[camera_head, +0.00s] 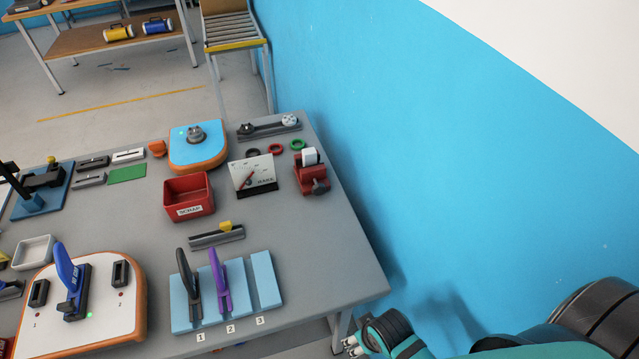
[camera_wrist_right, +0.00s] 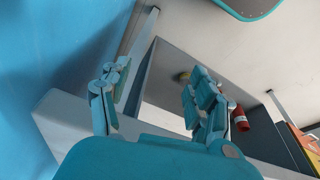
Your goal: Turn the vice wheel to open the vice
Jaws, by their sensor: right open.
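The red vice (camera_head: 309,178) stands near the table's right edge, towards the back. Its dark grey wheel (camera_head: 320,187) faces the near side. A white block (camera_head: 311,157) sits upright at the top of the vice; whether the jaws grip it is too small to tell. My right gripper (camera_head: 352,346) is low at the bottom of the head view, off the table's near right corner and well away from the vice. In the right wrist view my right gripper (camera_wrist_right: 155,92) shows two spread teal fingers with nothing between them. My left gripper is not in view.
A gauge panel (camera_head: 253,174) and red scrap bin (camera_head: 189,196) stand left of the vice. Small rings (camera_head: 275,150) lie behind. A blue rack (camera_head: 264,280) with clamps is at the near edge. A blue wall (camera_head: 440,150) rises right of the table (camera_head: 335,260), whose near right part is bare.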

